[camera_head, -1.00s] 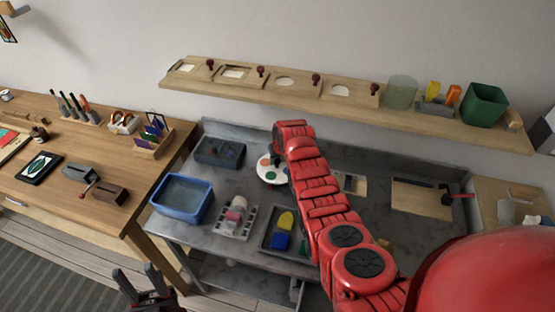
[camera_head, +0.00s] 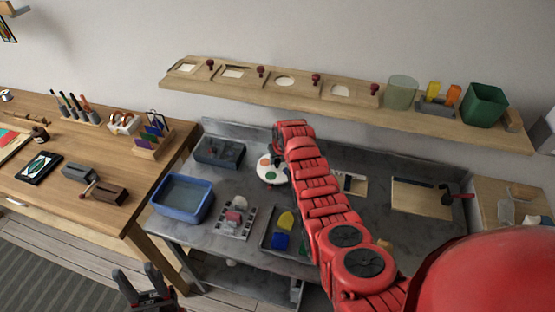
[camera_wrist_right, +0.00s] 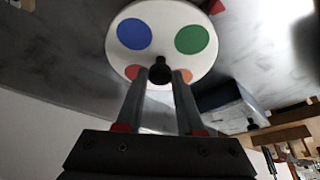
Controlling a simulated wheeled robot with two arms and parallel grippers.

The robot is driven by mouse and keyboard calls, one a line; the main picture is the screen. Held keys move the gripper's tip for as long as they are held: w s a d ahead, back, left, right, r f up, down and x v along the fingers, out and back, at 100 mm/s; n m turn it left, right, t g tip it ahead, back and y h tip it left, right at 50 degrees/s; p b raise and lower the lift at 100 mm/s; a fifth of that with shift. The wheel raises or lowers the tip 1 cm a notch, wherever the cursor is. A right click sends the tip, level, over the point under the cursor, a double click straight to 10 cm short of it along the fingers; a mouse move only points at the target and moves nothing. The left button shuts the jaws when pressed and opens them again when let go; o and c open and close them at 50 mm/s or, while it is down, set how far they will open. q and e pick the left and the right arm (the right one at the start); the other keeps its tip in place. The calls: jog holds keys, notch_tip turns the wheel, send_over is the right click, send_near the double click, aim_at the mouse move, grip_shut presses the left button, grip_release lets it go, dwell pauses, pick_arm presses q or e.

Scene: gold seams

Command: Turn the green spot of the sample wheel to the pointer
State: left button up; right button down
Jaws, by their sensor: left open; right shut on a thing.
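The white sample wheel (camera_head: 267,178) lies on the grey bench in the head view, partly hidden by my right arm. My right gripper (camera_wrist_right: 160,78) is shut on the wheel's small black knob (camera_wrist_right: 160,68). My left gripper (camera_head: 145,278) is open and empty, low in front of the bench.
A blue tub (camera_head: 182,198), a dark grey box (camera_head: 219,152), a rack (camera_head: 236,221) and a tray with yellow and blue pieces (camera_head: 266,240) stand near the wheel. A wooden board (camera_head: 421,198) lies to the right. A shelf (camera_head: 300,92) runs along the wall behind.

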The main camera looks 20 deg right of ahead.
jog(key=shift+f, duration=0.1)
jog(key=b, duration=0.1)
jog(key=n+b, duration=0.1)
jog(key=b, duration=0.1)
jog(key=shift+d+f+y+b, duration=0.15)
jog(key=shift+f+y+b, duration=0.15)
jog(key=shift+f, duration=0.05)
jog(key=shift+r+n+b, duration=0.15)
jog(key=shift+n+b, duration=0.25)
jog(key=shift+r, duration=0.2)
jog(key=c, duration=0.5)
grip_release()
jog(key=shift+c, duration=0.2)
jog(key=shift+r, duration=0.15)
